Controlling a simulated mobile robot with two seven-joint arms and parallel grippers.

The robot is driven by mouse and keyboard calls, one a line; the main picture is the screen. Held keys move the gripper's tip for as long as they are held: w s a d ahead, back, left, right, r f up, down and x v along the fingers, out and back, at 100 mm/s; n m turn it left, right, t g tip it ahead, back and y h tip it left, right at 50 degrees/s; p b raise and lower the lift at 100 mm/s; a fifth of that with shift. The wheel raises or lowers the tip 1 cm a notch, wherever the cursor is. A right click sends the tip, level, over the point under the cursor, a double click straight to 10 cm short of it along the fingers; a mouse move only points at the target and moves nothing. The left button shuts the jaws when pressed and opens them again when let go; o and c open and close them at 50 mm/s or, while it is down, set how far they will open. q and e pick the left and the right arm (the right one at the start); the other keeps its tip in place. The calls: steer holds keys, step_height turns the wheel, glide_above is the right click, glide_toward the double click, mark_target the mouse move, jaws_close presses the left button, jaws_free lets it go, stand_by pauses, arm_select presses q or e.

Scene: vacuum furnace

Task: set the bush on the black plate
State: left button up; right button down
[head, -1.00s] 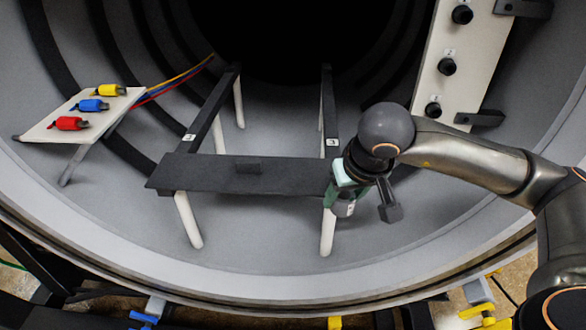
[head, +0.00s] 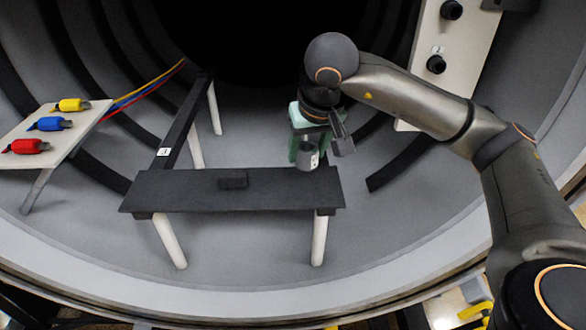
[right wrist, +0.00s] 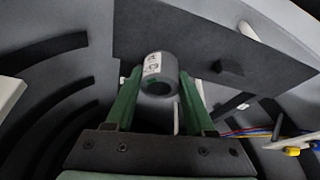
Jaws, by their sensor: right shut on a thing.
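The bush is a short grey hollow cylinder with a white label (head: 308,158). I cannot tell the bush's exact height over the plate. My left gripper is not in view.
A black rail (head: 180,125) on white legs runs back from the plate's left end. A pale side table (head: 85,135) at left holds yellow, blue and red connectors with cables. A pale panel with black knobs (head: 437,64) stands at right. The plate's right half is bare.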

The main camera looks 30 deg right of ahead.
mark_target(292, 180)
steer(key=w+f, duration=0.3)
steer(key=shift+a+f, duration=0.3)
steer(key=shift+f, duration=0.05)
steer(key=shift+w+f+p, duration=0.15)
steer(key=shift+f+p, duration=0.05)
steer(key=shift+f, duration=0.75)
steer(key=shift+w+f+p, duration=0.15)
steer(key=shift+f, duration=0.8)
steer(key=shift+f, duration=0.2)
steer(key=shift+c, duration=1.3)
jaws_free()
steer(key=shift+r, duration=0.15)
